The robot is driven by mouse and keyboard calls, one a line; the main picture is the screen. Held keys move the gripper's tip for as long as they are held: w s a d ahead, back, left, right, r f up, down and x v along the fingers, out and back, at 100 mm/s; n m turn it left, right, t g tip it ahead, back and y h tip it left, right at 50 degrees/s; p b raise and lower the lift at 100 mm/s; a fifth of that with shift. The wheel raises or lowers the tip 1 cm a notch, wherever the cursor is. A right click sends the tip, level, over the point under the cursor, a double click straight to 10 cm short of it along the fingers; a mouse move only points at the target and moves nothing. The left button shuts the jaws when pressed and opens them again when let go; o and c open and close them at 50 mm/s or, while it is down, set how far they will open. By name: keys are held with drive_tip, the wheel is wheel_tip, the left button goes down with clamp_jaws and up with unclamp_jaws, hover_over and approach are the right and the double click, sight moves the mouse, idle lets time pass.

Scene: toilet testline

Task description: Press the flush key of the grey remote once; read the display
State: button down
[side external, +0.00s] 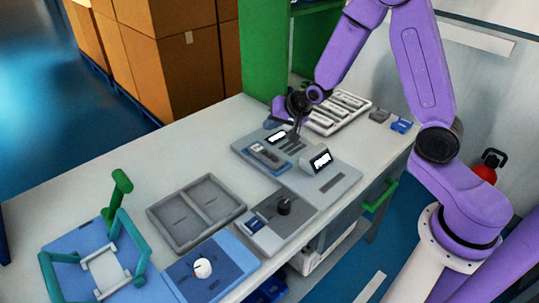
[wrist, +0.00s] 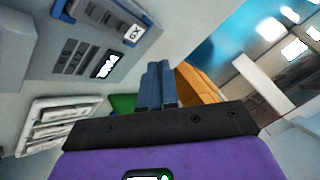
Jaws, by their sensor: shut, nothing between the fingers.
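A grey remote (side external: 265,154) lies in a blue-edged holder on the grey test board (side external: 336,187). It also shows at the top of the wrist view (wrist: 118,14), partly cut off; its keys are too small to read. A small lit display (side external: 277,136) lies flat behind the remote, beside rows of dark bars. A second lit display (side external: 320,159) stands in a raised housing at the right; its text is unreadable.
A white tray of several pale remotes (side external: 338,111) stands behind the board. A grey two-part tray (side external: 196,212), a black-knob unit (side external: 284,205) and blue fixtures (side external: 90,262) stand in front. A green post (side external: 265,48) rises at the back.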

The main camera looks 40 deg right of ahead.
sight(270, 155)
drive_tip(key=shift+w+d+f+m+t, duration=0.2)
drive_tip(key=shift+w+d+m+t, duration=0.2)
drive_tip(key=shift+w+d+m, duration=0.35)
drive_tip(key=shift+s+d+f+n, duration=0.1)
drive_tip(key=shift+f+n, duration=0.05)
drive_tip(key=shift+n, duration=0.1)
drive_tip(key=shift+f, duration=4.25)
drive_tip(key=shift+f, duration=0.1)
drive_tip(key=shift+f, duration=0.35)
drive_tip(key=shift+f, duration=0.4)
drive_tip(key=shift+r, duration=0.8)
